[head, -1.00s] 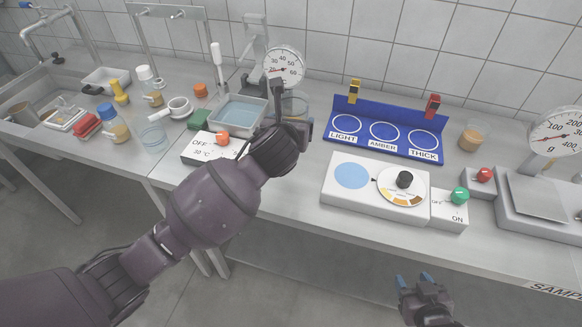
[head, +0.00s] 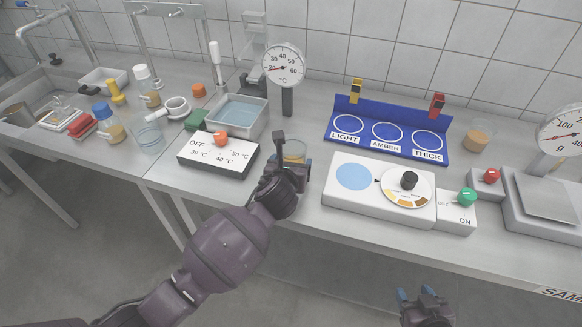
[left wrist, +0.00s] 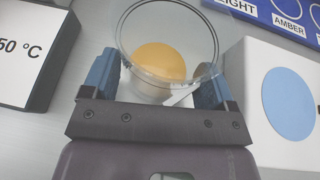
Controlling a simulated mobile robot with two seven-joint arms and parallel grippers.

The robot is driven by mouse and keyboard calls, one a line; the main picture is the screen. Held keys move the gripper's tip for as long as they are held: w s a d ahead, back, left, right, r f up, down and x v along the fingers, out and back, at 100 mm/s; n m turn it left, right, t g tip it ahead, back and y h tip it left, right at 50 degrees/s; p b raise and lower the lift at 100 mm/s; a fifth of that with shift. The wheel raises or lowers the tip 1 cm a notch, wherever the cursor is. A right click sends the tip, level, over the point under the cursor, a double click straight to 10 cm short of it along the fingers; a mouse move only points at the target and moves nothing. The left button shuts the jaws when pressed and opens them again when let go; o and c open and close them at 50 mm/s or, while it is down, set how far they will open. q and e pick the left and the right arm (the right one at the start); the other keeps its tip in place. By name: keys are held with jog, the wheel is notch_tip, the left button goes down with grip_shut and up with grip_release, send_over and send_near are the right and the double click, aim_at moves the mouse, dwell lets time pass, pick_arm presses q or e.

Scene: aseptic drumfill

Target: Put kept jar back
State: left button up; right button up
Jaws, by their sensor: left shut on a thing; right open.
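The jar (left wrist: 168,40) is clear glass with an amber content and a white label edge. In the left wrist view it stands between the two blue fingers of my left gripper (left wrist: 158,85), which is shut on it. In the head view the jar (head: 294,151) shows just beyond my left gripper (head: 287,165), partly hidden by it, between the temperature box and the white colour tester. Whether it touches the bench is unclear. My right gripper (head: 424,295) is open and empty, low in front of the bench.
The blue rack (head: 388,128) has LIGHT, AMBER and THICK rings, all empty. In front are the white tester (head: 353,206) with a dial and a green-knobbed switch box (head: 456,219). The temperature box (head: 218,153), water bath (head: 239,116) and thermometer (head: 284,65) stand left.

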pick_arm(q)
jog(key=shift+f, duration=0.4)
jog(key=shift+r, duration=0.1)
